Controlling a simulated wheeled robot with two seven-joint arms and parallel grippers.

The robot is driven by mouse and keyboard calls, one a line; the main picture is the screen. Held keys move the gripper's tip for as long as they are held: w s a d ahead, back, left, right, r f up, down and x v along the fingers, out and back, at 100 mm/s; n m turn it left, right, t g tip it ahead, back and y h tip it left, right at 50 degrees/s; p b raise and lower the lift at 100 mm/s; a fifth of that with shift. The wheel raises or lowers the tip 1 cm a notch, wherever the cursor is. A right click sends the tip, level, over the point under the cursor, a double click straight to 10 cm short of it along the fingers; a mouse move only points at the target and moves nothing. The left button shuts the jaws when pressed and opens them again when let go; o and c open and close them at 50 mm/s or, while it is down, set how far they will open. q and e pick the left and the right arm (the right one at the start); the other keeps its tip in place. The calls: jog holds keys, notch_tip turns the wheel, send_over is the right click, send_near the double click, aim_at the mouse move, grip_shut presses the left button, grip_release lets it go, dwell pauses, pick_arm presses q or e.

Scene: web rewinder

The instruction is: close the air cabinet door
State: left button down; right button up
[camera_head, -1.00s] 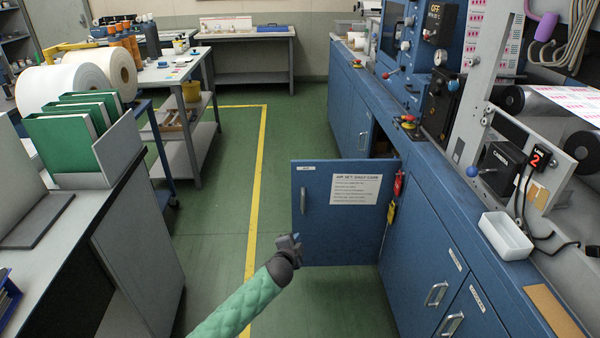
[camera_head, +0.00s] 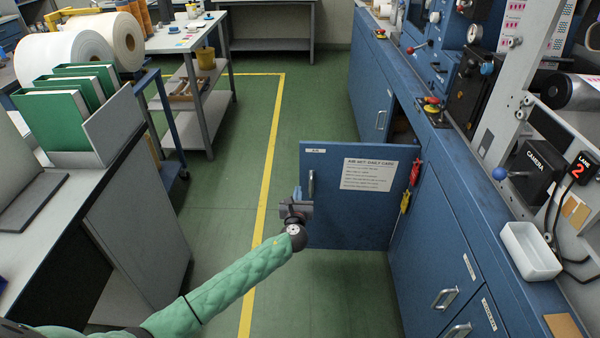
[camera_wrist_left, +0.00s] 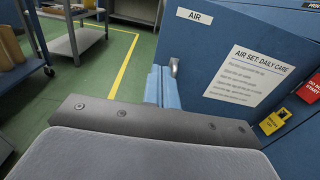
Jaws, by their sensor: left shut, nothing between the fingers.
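The blue air cabinet door (camera_head: 347,215) stands swung out from the blue machine cabinet, with a white daily care notice on it. In the left wrist view the door (camera_wrist_left: 227,64) shows its AIR label. Its metal handle (camera_head: 311,184) is near the free edge on the left. My left gripper (camera_head: 296,196) is shut and empty, just left of the door's free edge by the handle; whether it touches is unclear. The gripper's blue fingers (camera_wrist_left: 162,87) show left of the handle (camera_wrist_left: 174,67) in the wrist view. My right gripper is not in view.
The cabinet opening (camera_head: 402,128) shows dark behind the door. A red tag (camera_head: 415,172) and a yellow tag (camera_head: 405,201) hang near the hinge side. A desk with green binders (camera_head: 68,100) stands at left. The green floor between is clear, with a yellow line (camera_head: 266,190).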

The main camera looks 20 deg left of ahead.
pick_arm(q)
jog(key=x, duration=1.3)
jog(key=shift+w+p, duration=0.35)
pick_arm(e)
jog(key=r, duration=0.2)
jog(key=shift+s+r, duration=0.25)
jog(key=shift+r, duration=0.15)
pick_arm(q)
jog(key=shift+w+a+r, duration=0.1)
jog(key=shift+w+a, duration=0.05)
jog(key=shift+a, duration=0.05)
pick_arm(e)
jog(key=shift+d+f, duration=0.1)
